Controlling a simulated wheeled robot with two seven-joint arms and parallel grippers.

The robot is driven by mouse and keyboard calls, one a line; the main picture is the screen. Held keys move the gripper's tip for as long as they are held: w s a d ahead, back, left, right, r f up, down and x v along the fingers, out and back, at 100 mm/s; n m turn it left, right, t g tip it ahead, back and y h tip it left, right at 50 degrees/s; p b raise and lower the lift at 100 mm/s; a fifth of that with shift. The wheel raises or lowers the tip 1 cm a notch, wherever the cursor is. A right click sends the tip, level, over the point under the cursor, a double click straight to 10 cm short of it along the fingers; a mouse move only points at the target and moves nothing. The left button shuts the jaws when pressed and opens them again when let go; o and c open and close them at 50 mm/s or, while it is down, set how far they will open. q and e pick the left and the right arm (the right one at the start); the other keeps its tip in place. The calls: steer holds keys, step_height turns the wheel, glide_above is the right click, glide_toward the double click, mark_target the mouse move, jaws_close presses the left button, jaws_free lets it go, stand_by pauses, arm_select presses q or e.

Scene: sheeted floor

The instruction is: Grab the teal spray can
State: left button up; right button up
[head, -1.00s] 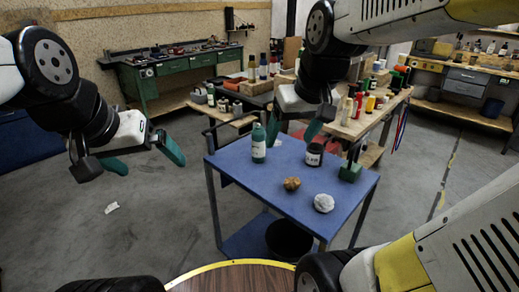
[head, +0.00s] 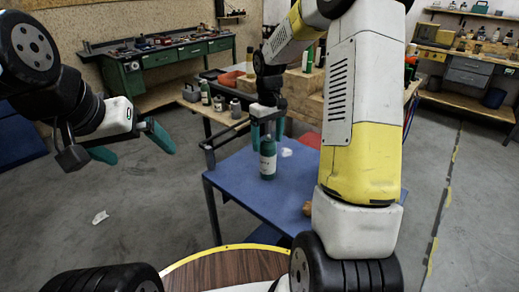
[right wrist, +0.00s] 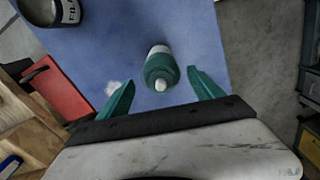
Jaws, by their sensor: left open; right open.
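The teal spray can (head: 267,160) stands upright on the blue table (head: 230,178), with a pale label and a light nozzle. In the right wrist view the can (right wrist: 160,70) lies between the lines of the two teal fingers, a little beyond their tips. My right gripper (head: 267,132) is open and empty at the can, its fingers to either side in the head view; the right wrist view (right wrist: 160,82) shows a gap on both sides. My left gripper (head: 132,148) is open and empty, well left of the table.
A dark labelled jar (right wrist: 66,12) and a red bin (right wrist: 55,90) show in the right wrist view. A brown lump (head: 307,209) is partly hidden by my right arm. A crowded wooden bench stands behind the table.

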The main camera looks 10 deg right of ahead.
mark_target(268, 151)
steer(key=f, duration=0.5)
steer(key=shift+s, duration=0.3)
steer(key=c, duration=1.5)
steer(key=shift+r, duration=0.1)
